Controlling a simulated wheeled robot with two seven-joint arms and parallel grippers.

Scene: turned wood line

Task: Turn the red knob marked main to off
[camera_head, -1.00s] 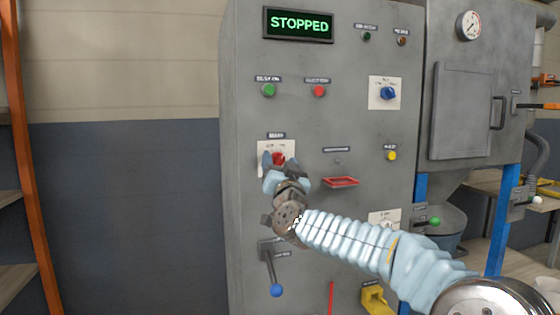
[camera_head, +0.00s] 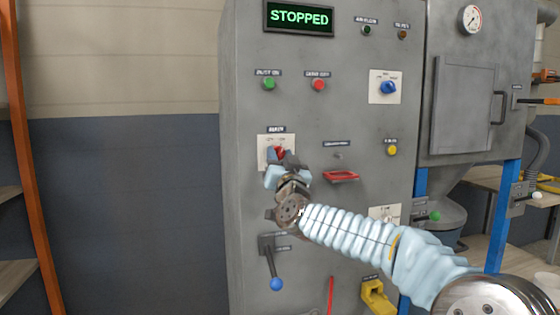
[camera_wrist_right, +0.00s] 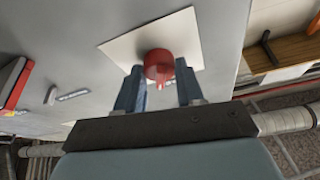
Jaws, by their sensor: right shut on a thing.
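The red knob (camera_head: 279,152) sits on a white plate (camera_head: 263,141) on the left of the grey cabinet's front, under a small dark label that is too blurred to read surely. My right gripper (camera_head: 282,157) is shut on the knob, one finger on each side, and partly hides it. In the right wrist view the red knob (camera_wrist_right: 158,64) shows between the tips of the two fingers, with its pointer toward the gripper. The markings on the plate are hard to read. My left gripper is not in view.
A green-lit display (camera_head: 299,18) reads STOPPED. Above the knob are a green button (camera_head: 269,84) and a red button (camera_head: 319,84). A blue knob (camera_head: 388,88) is at right. A red handle (camera_head: 341,176) and a blue-tipped lever (camera_head: 276,284) are close to my right arm.

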